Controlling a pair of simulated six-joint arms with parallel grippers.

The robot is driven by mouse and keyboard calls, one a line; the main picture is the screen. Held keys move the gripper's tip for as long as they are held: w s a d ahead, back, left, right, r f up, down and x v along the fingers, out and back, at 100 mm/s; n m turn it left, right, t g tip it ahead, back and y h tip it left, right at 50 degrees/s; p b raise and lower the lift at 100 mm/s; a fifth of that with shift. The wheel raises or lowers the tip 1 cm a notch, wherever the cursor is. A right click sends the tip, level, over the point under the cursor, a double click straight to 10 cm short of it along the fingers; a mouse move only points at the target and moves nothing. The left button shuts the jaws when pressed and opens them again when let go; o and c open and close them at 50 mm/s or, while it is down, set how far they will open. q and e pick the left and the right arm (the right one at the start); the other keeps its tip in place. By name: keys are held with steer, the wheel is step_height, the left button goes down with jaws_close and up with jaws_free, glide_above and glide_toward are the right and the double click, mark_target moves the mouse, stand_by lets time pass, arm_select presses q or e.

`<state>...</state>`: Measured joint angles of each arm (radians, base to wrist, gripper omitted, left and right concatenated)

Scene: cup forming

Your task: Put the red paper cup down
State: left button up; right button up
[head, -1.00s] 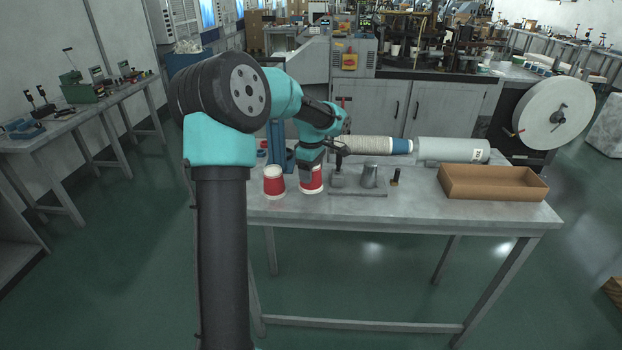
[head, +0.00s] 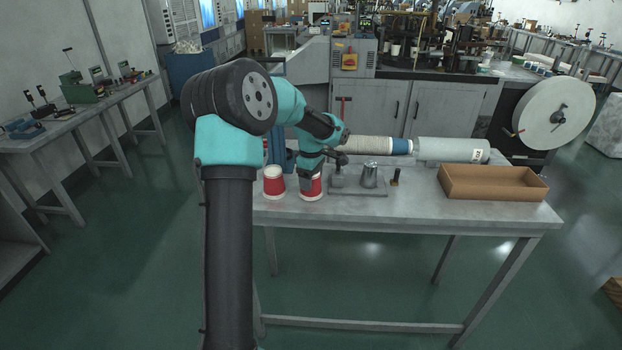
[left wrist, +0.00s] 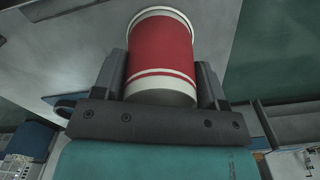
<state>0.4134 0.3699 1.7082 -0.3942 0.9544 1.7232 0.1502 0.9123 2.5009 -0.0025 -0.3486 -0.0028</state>
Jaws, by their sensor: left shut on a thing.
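A red paper cup with white bands (head: 311,188) is at the left part of the grey table, also large in the left wrist view (left wrist: 160,52). My left gripper (head: 311,182) is shut on it, with one finger on each side of the cup in the wrist view. In the head view the gripper covers the cup's upper part. The cup's lower edge is at or very near the table top; I cannot tell whether it touches. A second red and white cup (head: 274,183) stands just to its left. My right gripper is not in view.
The table (head: 420,214) has a metal forming fixture (head: 370,176) right of the held cup. An open brown box (head: 493,184) stands at the right end. A grey roll (head: 452,149) lies along the back. The front strip is clear.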

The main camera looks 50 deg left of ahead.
arm_select(q)
steer(key=shift+f, duration=0.15)
steer(key=o, duration=1)
steer(key=shift+c, duration=0.2)
step_height(320, 180, up, 12)
steer(key=shift+r, duration=0.2)
